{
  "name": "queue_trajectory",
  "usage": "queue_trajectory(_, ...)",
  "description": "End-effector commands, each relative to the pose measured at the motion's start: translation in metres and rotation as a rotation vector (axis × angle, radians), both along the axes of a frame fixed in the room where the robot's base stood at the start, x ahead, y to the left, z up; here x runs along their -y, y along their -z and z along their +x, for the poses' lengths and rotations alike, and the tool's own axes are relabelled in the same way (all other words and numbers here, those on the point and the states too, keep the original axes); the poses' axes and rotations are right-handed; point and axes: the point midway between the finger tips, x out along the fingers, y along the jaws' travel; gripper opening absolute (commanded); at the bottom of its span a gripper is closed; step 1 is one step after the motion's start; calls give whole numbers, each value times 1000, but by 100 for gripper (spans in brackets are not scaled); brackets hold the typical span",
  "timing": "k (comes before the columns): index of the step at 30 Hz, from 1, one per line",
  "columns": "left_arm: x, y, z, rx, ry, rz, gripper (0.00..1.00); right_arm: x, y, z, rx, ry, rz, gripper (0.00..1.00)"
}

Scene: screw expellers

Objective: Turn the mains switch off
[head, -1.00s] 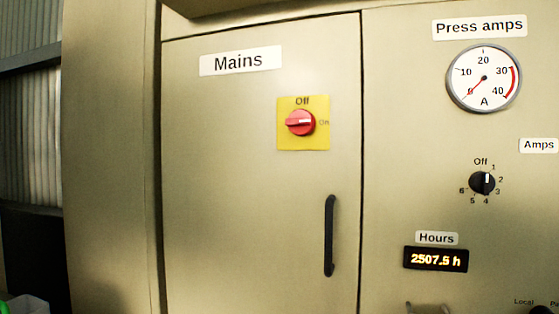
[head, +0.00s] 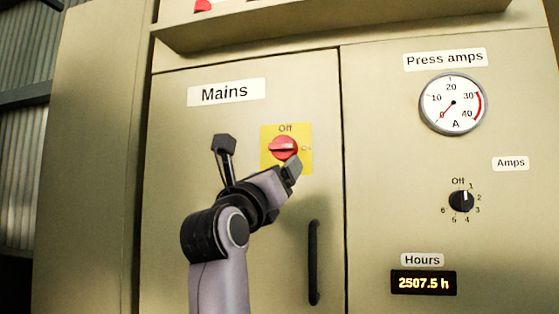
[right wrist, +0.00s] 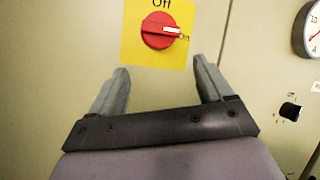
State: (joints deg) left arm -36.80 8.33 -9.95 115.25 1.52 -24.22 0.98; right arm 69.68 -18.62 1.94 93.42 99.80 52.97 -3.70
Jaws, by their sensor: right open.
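The mains switch is a red rotary knob (head: 283,148) on a yellow plate (head: 269,166) marked Off at the top and On at the right. Its white mark lies to the right, towards On; the knob also shows in the right wrist view (right wrist: 159,30). My right gripper (head: 292,170) is just below the knob in the head view, in front of the panel. In the right wrist view my right gripper (right wrist: 161,67) is open and empty, its fingers apart below the plate. They do not hold the knob. My left gripper is not in view.
A black vertical door handle (head: 314,262) is below and right of the switch. To the right are a Press amps gauge (head: 453,103), a small black selector knob (head: 461,202) and an hours display (head: 423,282). A ledge (head: 330,32) juts out above the door.

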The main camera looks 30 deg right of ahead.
Motion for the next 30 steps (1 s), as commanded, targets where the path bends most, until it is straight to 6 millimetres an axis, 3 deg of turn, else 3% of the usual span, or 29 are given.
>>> queue_trajectory(3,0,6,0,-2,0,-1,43,-8,-19,-7,42,-80,75,80)
queue_trajectory(8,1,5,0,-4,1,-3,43,-11,-30,-9,57,-126,113,80)
queue_trajectory(18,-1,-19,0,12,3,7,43,21,-51,18,57,-124,114,80)
queue_trajectory(30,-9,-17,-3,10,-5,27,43,38,-56,33,58,-127,113,80)
